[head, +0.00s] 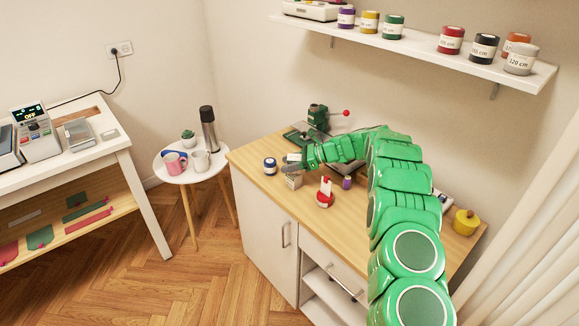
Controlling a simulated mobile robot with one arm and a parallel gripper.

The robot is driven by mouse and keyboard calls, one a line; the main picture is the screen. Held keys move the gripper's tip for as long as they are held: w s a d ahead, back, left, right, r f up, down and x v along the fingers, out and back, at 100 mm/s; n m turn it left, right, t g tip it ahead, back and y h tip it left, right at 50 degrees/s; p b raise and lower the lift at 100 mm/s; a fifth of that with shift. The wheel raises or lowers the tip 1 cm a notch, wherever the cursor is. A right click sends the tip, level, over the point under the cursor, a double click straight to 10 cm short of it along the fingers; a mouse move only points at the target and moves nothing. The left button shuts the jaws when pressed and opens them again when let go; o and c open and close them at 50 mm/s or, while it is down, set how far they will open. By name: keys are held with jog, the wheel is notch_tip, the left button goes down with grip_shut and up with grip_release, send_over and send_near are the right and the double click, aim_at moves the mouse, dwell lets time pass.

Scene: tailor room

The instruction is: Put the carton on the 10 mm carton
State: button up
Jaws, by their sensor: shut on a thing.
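My green arm reaches over the wooden worktop, and my gripper (298,163) is near its left part. It is shut on a small white carton (293,157), partly covered by the dark fingers. A small pale box (293,182), seemingly the 10 mm carton, stands on the worktop just below the gripper. Its label is too small to read, and its top is partly hidden by the gripper. I cannot tell whether the held carton touches it.
A blue jar (270,166) stands left of the box. A green press (318,120) is behind. A yellow pot (465,222) stands at the right end.

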jog(key=shift+f, duration=0.55)
jog(key=o, duration=1.1)
jog(key=shift+f, duration=0.1)
